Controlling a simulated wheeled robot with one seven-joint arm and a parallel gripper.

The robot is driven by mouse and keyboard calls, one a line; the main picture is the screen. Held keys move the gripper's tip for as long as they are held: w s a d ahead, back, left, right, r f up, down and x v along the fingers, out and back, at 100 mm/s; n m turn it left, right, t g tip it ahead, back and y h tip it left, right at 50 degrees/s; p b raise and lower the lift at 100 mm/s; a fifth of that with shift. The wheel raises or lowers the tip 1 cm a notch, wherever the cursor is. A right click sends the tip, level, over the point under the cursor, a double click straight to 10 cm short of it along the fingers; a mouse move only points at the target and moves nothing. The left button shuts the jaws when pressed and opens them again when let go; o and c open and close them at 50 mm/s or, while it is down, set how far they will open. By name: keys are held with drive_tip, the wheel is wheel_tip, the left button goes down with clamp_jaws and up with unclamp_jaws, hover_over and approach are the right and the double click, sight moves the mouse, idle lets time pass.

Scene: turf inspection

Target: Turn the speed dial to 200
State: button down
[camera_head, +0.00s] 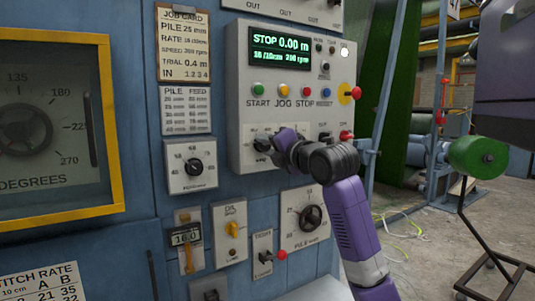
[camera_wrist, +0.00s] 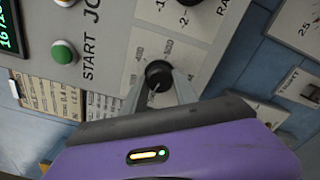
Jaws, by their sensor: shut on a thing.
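The speed dial is a black round knob (camera_head: 262,145) on a pale plate, low on the left of the grey control box, below the green START button. In the wrist view the knob (camera_wrist: 158,74) sits between the two grey fingers of my gripper (camera_wrist: 159,82), with printed numbers around it. My gripper (camera_head: 272,144) is shut on the knob from the right in the head view and hides part of the plate. The green display (camera_head: 280,51) shows STOP 0.00 m and, in small text, what looks like 200 rpm.
Another dial (camera_wrist: 188,3) labelled RATE lies beside the speed dial, hidden by my gripper in the head view. Coloured buttons (camera_head: 282,90) and a red mushroom button (camera_head: 355,93) are above. More dials and switches are below.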

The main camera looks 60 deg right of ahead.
drive_tip(key=shift+f+n+b, duration=0.15)
drive_tip(key=shift+n+b, duration=0.5)
drive_tip(key=shift+n, duration=0.95)
drive_tip(key=c, duration=1)
unclamp_jaws()
drive_tip(key=shift+o, duration=0.2)
drive_tip(key=shift+s+a, duration=0.1)
drive_tip(key=shift+s+a, duration=0.15)
drive_tip(key=shift+s, duration=0.2)
drive_tip(key=v, duration=0.6)
drive_tip(key=shift+s+a, duration=0.2)
drive_tip(key=shift+s, duration=0.15)
